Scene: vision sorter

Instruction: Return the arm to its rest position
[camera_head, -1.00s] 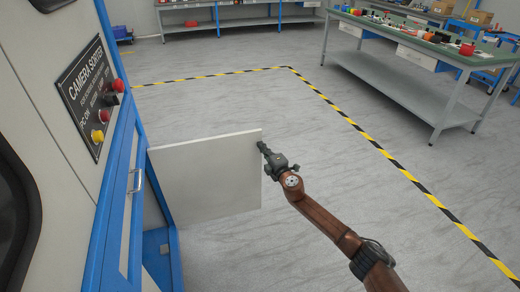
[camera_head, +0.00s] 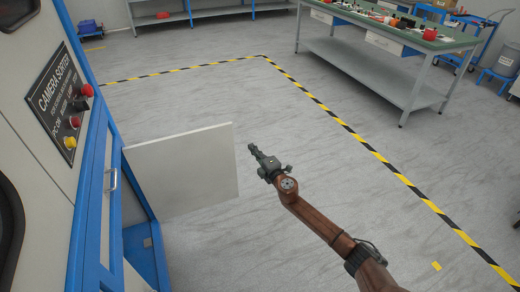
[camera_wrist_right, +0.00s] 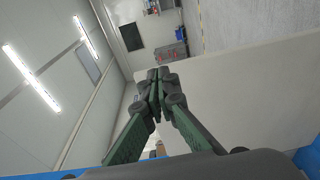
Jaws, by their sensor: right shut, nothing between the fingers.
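My right gripper (camera_head: 254,151) is shut and empty, at the end of my brown arm that comes in from the lower right. In the head view it is in the air just right of the open white door panel (camera_head: 180,172), with a gap of floor showing between them. In the right wrist view the two fingers (camera_wrist_right: 157,74) meet at the tips with nothing between them, and a pale flat panel (camera_wrist_right: 230,92) fills the right side. My left gripper is not in view.
The camera sorter cabinet (camera_head: 98,190) stands at the left with its button panel (camera_head: 59,104). Its lower compartment (camera_head: 140,245) is open. A green-topped workbench (camera_head: 385,28) is at the back right. Yellow-black tape (camera_head: 340,120) marks the floor, which is clear around my arm.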

